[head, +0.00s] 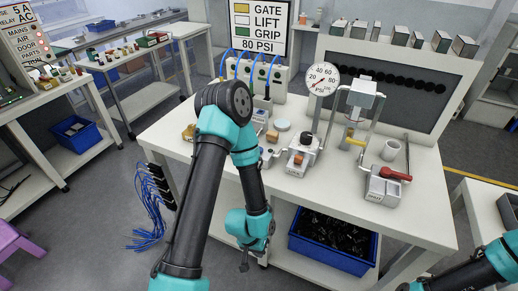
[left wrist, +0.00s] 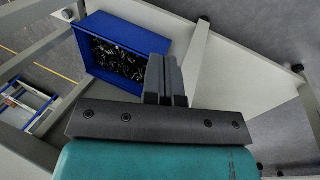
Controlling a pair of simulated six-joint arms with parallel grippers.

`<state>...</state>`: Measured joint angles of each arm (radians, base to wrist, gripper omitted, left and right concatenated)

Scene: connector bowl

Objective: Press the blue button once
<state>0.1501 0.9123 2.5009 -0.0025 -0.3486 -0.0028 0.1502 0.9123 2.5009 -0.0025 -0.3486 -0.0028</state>
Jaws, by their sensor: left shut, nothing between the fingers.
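A small pale box with a blue patch on top (head: 260,114) stands toward the back left of the workbench (head: 420,213) in the head view. The patch may be the blue button, but it is too small to be sure. My left gripper (head: 244,264) hangs low in front of the bench's front edge, below the tabletop and well away from the box. In the left wrist view its two dark fingers (left wrist: 165,80) are shut together with nothing between them. My left arm hides part of the bench's left side. My right arm enters at the lower right; its gripper is out of view.
A blue bin (head: 330,240) of dark parts sits on the lower shelf, near my left gripper. The tabletop holds a pressure gauge (head: 322,79), a press frame (head: 361,100), a red-handled device (head: 385,185) and a white cup (head: 391,150). Blue cables hang at left.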

